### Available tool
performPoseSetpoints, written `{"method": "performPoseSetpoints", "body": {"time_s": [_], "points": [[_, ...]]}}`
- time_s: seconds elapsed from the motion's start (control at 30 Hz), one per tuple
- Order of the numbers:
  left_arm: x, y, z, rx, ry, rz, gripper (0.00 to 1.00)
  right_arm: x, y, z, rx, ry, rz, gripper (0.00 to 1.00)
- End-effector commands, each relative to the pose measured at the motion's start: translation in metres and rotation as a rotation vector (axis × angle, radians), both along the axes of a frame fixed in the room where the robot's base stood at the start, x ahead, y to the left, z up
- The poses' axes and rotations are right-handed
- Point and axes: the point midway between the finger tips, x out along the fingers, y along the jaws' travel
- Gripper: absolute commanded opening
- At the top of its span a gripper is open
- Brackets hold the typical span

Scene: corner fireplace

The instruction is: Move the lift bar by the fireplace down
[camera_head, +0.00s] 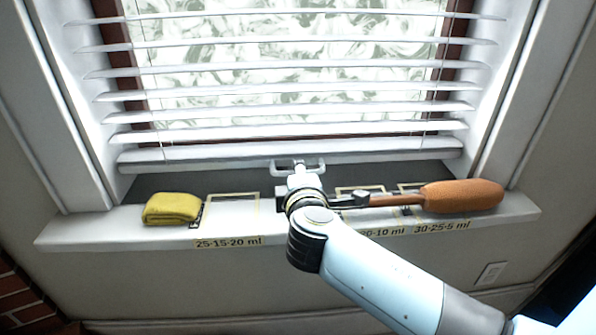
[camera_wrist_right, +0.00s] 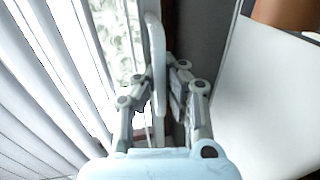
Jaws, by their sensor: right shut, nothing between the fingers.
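The window blind has white slats, and its pale bottom rail (camera_head: 200,158) hangs low, just above the sill. A small white looped handle, which looks like the lift bar (camera_head: 275,167), sits at the middle of this rail. My right gripper (camera_head: 299,172) is at the handle and hides its middle. In the right wrist view, the long white bar (camera_wrist_right: 155,55) runs up the picture by my right gripper's fingers (camera_wrist_right: 158,85). The fingers are shut with nothing held; whether they touch the bar is unclear. My left gripper is not in view.
On the white sill (camera_head: 100,226) lie a folded yellow cloth (camera_head: 171,208) at left and an orange-headed tool (camera_head: 462,196) at right, its handle passing close to my right wrist. Marked rectangles and labels (camera_head: 229,242) line the sill. Bricks (camera_head: 20,300) show at lower left.

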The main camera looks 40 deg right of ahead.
Motion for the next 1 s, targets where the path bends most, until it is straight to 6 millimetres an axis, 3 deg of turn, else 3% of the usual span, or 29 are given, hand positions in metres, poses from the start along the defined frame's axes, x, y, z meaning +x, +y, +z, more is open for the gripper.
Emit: {"method": "performPoseSetpoints", "body": {"time_s": [0.03, 0.27, 0.57, 1.0], "points": [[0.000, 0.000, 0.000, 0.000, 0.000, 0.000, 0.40, -0.001, 0.001, -0.001, 0.002, 0.002, 0.000, 0.05], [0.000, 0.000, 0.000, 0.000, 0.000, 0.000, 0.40, -0.001, 0.000, 0.000, 0.001, 0.001, 0.000, 0.34], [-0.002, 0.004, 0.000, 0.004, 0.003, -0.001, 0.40, -0.002, 0.002, 0.001, 0.001, 0.000, 0.000, 0.34], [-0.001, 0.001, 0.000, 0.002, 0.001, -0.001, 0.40, -0.052, 0.043, 0.014, 0.003, 0.000, 0.000, 0.34]]}}
